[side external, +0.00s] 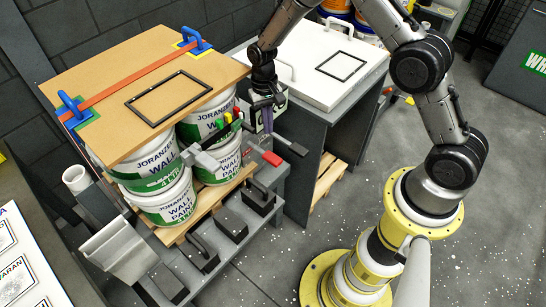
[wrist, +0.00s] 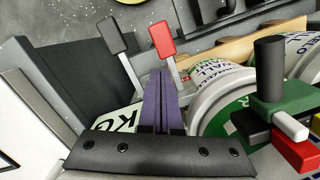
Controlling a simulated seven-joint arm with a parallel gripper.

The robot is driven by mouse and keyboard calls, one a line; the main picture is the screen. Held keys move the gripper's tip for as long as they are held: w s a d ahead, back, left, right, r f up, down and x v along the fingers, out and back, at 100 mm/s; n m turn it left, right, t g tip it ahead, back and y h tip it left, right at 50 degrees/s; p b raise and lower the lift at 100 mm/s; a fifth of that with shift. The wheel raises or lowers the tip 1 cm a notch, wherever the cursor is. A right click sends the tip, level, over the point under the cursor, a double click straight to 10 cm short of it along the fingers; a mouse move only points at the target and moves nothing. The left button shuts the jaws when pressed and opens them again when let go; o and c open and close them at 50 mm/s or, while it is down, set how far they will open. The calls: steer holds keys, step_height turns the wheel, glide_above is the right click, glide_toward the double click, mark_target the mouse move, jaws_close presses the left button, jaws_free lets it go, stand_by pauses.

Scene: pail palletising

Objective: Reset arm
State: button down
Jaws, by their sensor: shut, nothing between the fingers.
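My gripper (side external: 266,112) hangs pointing down in the side external view, beside the right-hand pails and left of the white-topped bench. In the wrist view its purple fingers (wrist: 163,75) are together with nothing between them. Labelled paint pails (side external: 166,203) stand stacked on a wooden pallet under a brown board (side external: 130,75); one pail (wrist: 225,90) also shows close to the fingers in the wrist view. An orange strap (side external: 140,82) with blue end clamps (side external: 196,40) crosses the board. A black rectangular frame (side external: 168,98) lies on it.
Levers with a red handle (wrist: 162,38) and a black handle (wrist: 115,35) stand close to the fingers. A green block with a dark post (wrist: 269,70) is at right. The white-topped bench (side external: 310,85) stands beside the pails. Open floor (side external: 285,235) lies between the bench and my base.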

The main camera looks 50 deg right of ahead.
steer(key=s+r+n+t, duration=0.15)
steer(key=s+r, duration=0.25)
steer(key=r, duration=0.6)
steer(key=s+r+n+t, duration=0.15)
steer(key=s+r, duration=0.25)
steer(key=r, duration=0.6)
steer(key=s+r+n+t, duration=0.1)
steer(key=s+r, duration=0.3)
steer(key=s, duration=0.6)
steer(key=s+r+n+t, duration=0.1)
steer(key=s+r, duration=0.3)
steer(key=s, duration=0.6)
steer(key=shift+d+t+h, duration=0.3)
steer(key=shift+t, duration=0.6)
